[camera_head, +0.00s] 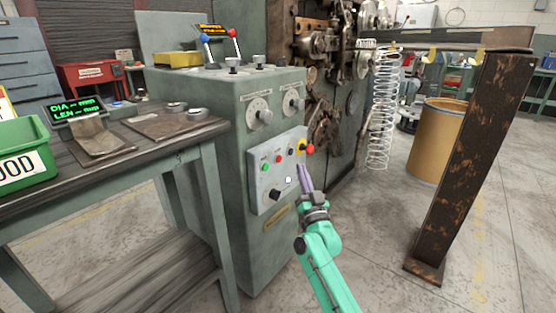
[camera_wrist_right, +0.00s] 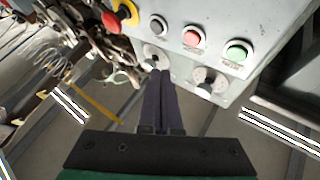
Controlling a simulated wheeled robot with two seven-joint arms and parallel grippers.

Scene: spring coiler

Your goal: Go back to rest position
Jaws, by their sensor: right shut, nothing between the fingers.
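My right gripper (camera_head: 301,172) is shut and empty, on the end of my green arm. In the head view it is just in front of the button panel (camera_head: 262,200) on the grey-green machine cabinet (camera_head: 235,215). In the right wrist view its two dark fingers (camera_wrist_right: 158,76) lie side by side, with the tips close to a white round control (camera_wrist_right: 152,57) at the panel's lower part. I cannot tell whether they touch it. A dark knob (camera_head: 274,194) sits low on the panel. My left gripper is out of view.
A workbench (camera_head: 160,140) with a green bin (camera_head: 22,160) and a digital readout (camera_head: 82,109) stands left. A wire coil (camera_head: 382,120) hangs right of the machine. A rusty post (camera_head: 475,150) and a tan drum (camera_head: 433,145) stand right. The floor before the post is clear.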

